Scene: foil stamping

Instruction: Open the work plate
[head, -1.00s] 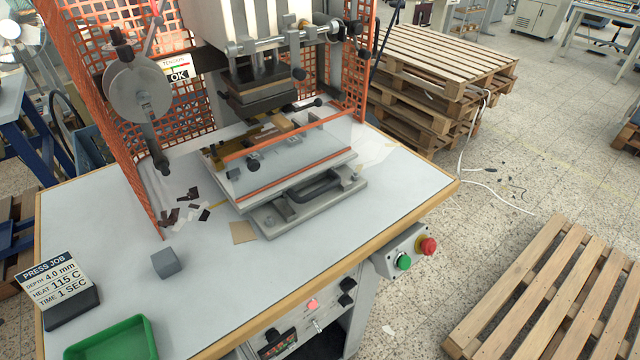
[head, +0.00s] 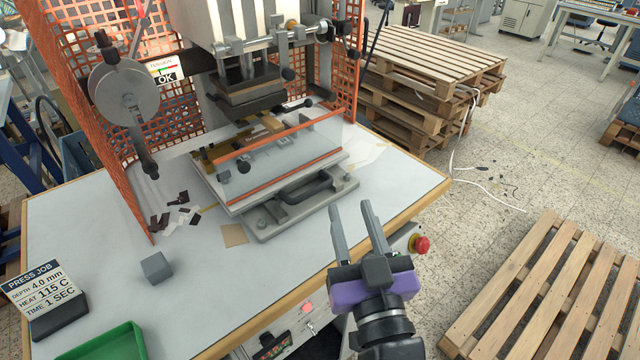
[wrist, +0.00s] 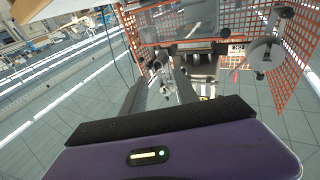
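The work plate (head: 226,192) is the pale plate under the press head, on a grey base (head: 262,229). A dark handle (head: 306,186) shows at its front edge. A clear guard with orange edge strips (head: 285,181) stands over the plate, and parts of the plate are seen through it. My gripper (head: 354,214) is in front of the press at the table's front edge, right of and nearer than the handle. Its two fingers are apart with nothing between them. In the wrist view the fingers (wrist: 160,88) also stand apart, with press parts beyond them.
The press head (head: 243,90) hangs above the plate. An orange mesh guard (head: 110,130) flanks it. A grey cube (head: 157,267), a job sign (head: 45,290) and a green tray (head: 110,344) are on the table's left. A red button (head: 419,244) is right of my gripper.

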